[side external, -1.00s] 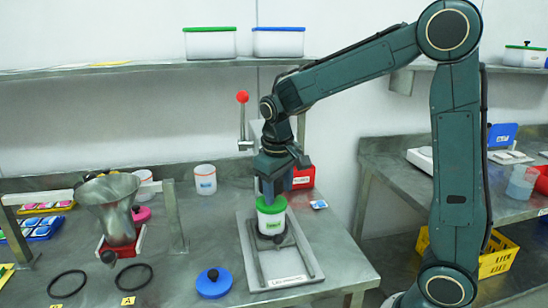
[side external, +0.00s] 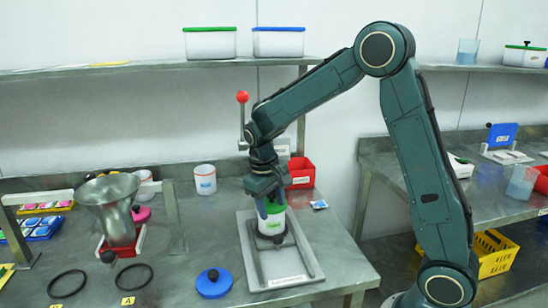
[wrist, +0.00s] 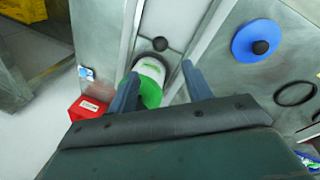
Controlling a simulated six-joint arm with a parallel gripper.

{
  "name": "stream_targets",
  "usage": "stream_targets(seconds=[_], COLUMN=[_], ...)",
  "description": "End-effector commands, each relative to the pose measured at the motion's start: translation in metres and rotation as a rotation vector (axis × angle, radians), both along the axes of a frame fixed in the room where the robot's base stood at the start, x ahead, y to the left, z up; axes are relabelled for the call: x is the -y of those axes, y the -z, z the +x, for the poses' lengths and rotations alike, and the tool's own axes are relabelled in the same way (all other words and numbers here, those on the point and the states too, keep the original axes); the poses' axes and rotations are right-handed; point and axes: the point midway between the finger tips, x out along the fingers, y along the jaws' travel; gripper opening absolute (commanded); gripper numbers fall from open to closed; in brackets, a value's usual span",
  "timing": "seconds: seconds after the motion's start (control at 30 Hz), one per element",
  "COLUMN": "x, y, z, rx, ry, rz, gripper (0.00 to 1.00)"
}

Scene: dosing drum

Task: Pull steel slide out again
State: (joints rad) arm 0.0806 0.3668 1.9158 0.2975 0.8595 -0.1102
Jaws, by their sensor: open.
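A white drum with a green lid (side external: 274,222) stands on a steel base with two rails (side external: 302,250). It also shows in the wrist view (wrist: 150,85). A black knob (wrist: 160,44) sits beside the drum, between the rails. A steel hopper (side external: 108,200) stands at the left, with a red part (side external: 122,250) and a black knob (side external: 108,257) below it. I cannot tell which knobbed part is the steel slide. My gripper (side external: 269,207) is open at the drum's top. In the wrist view, its fingers (wrist: 162,85) are spread on either side of the lid; contact is unclear.
A blue disc with a black knob (side external: 213,282) and two black rings (side external: 133,277) lie on the table. A white cup (side external: 205,180) and a red bin (side external: 300,173) stand behind. A red-topped lever (side external: 242,98) rises behind my wrist.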

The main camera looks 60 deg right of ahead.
Motion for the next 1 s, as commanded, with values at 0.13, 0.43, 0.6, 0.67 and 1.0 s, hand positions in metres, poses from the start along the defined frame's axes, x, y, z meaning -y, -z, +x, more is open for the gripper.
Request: stream_targets(seconds=[0.13, 0.43, 0.6, 0.67, 1.0], x=[0.004, 0.012, 0.017, 0.018, 0.022], y=[0.02, 0.065, 0.089, 0.097, 0.116], z=[-0.002, -0.004, -0.005, -0.004, -0.005], rx=[-0.004, -0.004, -0.004, -0.003, 0.001], ry=[0.001, 0.001, 0.003, 0.003, 0.001], rz=[0.002, 0.003, 0.002, 0.002, 0.002], gripper=[0.5, 0.5, 0.5, 0.5, 0.5])
